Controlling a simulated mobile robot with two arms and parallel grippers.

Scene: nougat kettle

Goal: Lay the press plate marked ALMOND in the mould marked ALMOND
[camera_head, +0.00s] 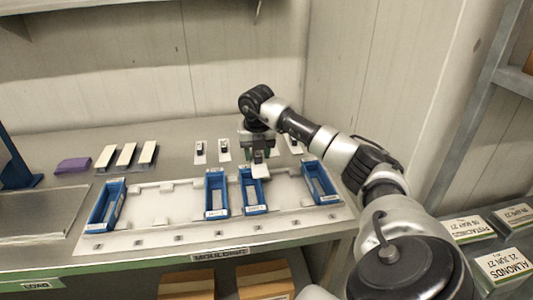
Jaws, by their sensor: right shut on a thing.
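My right gripper (259,153) points down and is shut on a press plate (260,171), a small pale plate with a dark grip. The plate is over the far part of a blue mould (256,210), the third from the left; whether it touches the mould I cannot tell. Other blue moulds stand at the left (105,207), just left of the gripper (217,212) and at the right (320,184). The small labels on the moulds and plate are too small to read, so I cannot tell which is ALMOND. My left gripper is out of view.
The moulds stand on a white tray (165,227) on a bench marked MOULDING. Other press plates (200,153) (224,151) lie behind it. Pale bars (126,155) and a purple block (73,165) lie at the left. Boxes (504,265) fill a shelf at the right.

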